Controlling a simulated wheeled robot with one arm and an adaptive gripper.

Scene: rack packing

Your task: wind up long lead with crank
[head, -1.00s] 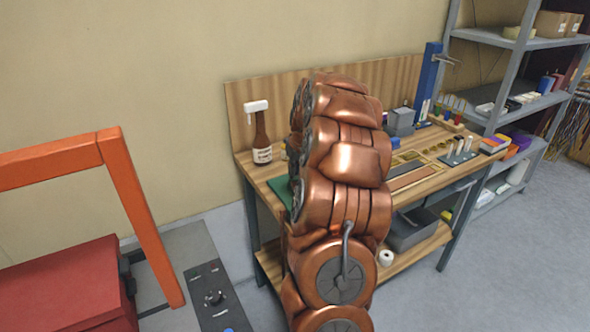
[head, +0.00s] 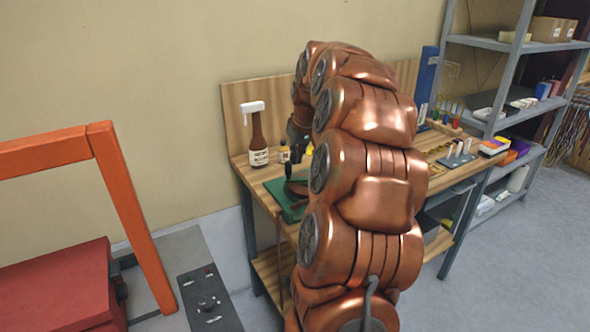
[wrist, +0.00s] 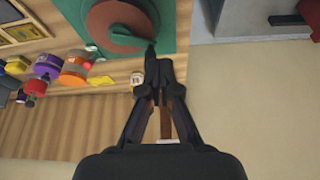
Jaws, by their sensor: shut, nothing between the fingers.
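A winder with a brown reel disc (head: 298,188) on a green base (head: 285,207) sits at the left end of the workbench. The disc (wrist: 118,22) and base (wrist: 178,30) also show at the top of the wrist view. A thin brown strip, seemingly the lead (head: 279,262), hangs down past the bench's front edge. My gripper (wrist: 160,52) is shut and empty, its tips beside the disc's edge in the wrist view. I cannot tell whether they touch the crank. My arm hides part of the winder in the head view.
Grey shelves (head: 490,85) are at the right. An orange frame (head: 130,205) and red box (head: 55,285) stand at the left.

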